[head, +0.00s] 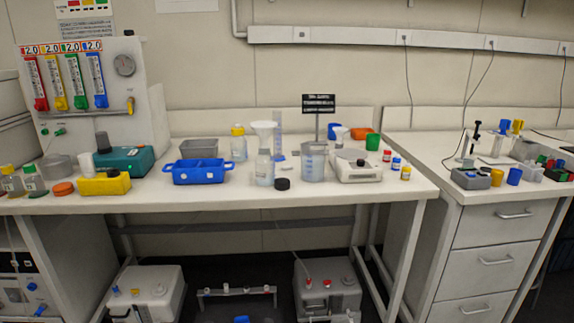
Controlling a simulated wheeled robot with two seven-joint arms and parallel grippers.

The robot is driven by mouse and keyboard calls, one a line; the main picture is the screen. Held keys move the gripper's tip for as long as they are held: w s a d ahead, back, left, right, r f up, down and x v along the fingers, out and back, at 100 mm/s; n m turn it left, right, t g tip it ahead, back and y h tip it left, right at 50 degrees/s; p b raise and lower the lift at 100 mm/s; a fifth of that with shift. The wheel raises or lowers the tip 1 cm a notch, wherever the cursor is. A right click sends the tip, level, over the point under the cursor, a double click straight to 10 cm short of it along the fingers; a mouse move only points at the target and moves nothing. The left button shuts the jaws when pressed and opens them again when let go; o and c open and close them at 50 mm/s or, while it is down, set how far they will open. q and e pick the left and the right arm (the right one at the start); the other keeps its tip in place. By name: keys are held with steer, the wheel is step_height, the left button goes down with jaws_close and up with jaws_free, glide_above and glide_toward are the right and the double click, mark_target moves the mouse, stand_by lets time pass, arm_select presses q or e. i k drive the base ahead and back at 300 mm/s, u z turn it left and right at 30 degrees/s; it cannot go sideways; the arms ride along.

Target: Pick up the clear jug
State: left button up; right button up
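A clear jug (313,163), with a translucent grey body, stands upright on the white bench right of centre. A black sign on a post rises behind it. A small black cap (282,184) lies in front, between the bottle and the jug. A white bench device (355,167) is close on the jug's right. Neither of my grippers shows in the head view.
A blue tray (200,172), grey bin (205,148) and yellow-capped bottle (238,144) stand to the left. A green cup (373,142) and small capped vials (405,173) stand to the right. The bench's front strip (330,193) is mostly clear.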

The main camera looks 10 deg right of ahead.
mark_target(313, 154)
steer(key=u, duration=0.55)
steer(key=i, duration=0.85)
steer(key=z, duration=0.5)
steer(key=i, duration=0.7)
steer(key=z, duration=0.8)
